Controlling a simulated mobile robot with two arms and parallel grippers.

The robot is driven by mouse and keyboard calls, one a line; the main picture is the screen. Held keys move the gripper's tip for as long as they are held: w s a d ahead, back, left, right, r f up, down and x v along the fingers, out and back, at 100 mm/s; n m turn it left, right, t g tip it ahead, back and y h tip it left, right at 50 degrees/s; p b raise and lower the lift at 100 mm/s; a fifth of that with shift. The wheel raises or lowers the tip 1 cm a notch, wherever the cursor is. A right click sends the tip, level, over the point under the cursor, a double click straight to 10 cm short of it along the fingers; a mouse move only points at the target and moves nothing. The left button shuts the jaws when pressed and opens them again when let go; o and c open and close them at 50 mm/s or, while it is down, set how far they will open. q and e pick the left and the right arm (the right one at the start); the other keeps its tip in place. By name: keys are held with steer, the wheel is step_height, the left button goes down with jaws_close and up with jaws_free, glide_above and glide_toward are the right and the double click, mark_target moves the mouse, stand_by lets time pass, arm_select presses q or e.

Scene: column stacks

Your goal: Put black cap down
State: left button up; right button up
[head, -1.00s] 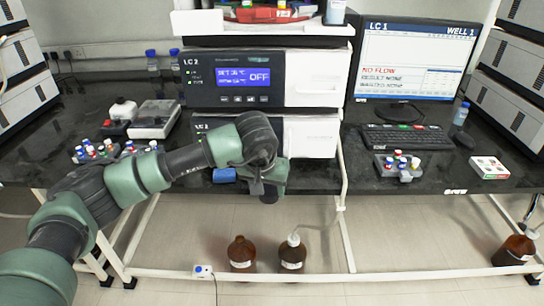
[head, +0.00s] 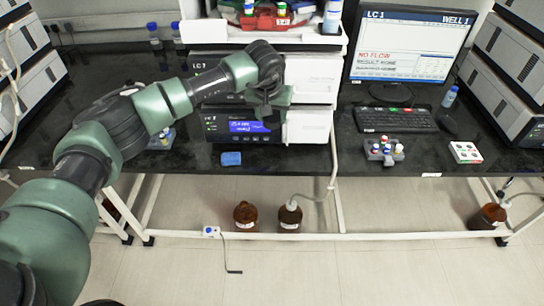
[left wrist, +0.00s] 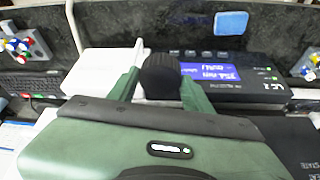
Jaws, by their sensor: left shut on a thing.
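The black cap (left wrist: 160,75) is a dark, ridged round piece held between the two green fingers of my left gripper (left wrist: 158,88) in the left wrist view. In the head view my left gripper (head: 265,108) is in front of the LC column stack (head: 306,126), above the bench's front edge. The cap is hard to make out there against the dark gripper. My right gripper is in neither view.
A blue pad (head: 231,158) lies at the bench's front edge below the gripper. A vial rack (head: 384,152), a keyboard (head: 396,119) and a small white box (head: 465,152) are to the right. Brown bottles (head: 245,215) stand on the floor.

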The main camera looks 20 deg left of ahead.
arm_select(q)
step_height(320, 180, down, 17)
steer(key=b, duration=0.8)
steer(key=shift+r, duration=0.2)
steer(key=shift+f, duration=0.3)
steer(key=shift+r, duration=0.1)
steer(key=o, duration=1.3)
